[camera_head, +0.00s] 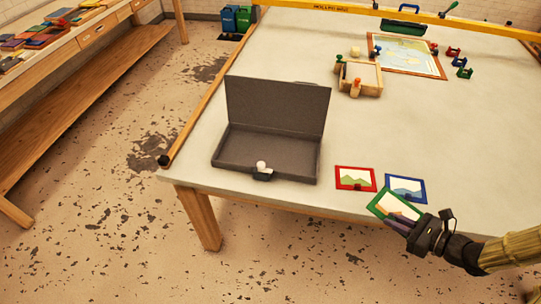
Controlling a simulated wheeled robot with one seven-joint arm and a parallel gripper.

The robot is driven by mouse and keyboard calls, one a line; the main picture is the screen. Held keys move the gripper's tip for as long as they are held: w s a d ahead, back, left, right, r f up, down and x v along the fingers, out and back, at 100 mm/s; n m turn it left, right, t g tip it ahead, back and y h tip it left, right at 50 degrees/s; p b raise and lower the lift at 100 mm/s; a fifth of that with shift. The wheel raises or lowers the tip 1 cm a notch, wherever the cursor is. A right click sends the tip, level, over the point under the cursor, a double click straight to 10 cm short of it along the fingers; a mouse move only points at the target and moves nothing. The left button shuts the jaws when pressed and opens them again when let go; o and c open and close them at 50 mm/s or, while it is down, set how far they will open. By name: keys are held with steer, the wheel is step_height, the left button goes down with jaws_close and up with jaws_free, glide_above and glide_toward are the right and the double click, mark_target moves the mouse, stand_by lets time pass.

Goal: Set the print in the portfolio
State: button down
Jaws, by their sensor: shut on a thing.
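My gripper (408,222) is at the lower right, shut on a green-framed print (392,205), which is tilted and held by its lower right side near the table's front edge. A red-framed print (355,179) and a blue-framed print (405,188) are just behind it, and both look flat on the table. The portfolio (233,156) is a dark grey case with its lid (277,108) raised, left of the prints. Its inside looks empty. A dark clasp with a pale knob (262,170) is at its front edge. Whether the held print touches the table cannot be told.
A wooden tray (370,78) with small pegs, a framed map (410,58) and several small coloured clamps (460,65) are farther back. A yellow bar (330,8) crosses the far side. A shelf bench (90,85) stands left.

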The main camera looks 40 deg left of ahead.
steer(key=d+f+m+t+h+b, duration=0.3)
steer(key=d+f+m+t+b, duration=0.3)
steer(key=d+f, duration=1)
steer(key=f+b, duration=0.1)
steer(key=b, duration=0.2)
steer(key=shift+w+d+f+t, duration=0.15)
steer(key=shift+w+f+t, duration=0.1)
steer(key=shift+t, duration=0.05)
steer(key=shift+d, duration=0.1)
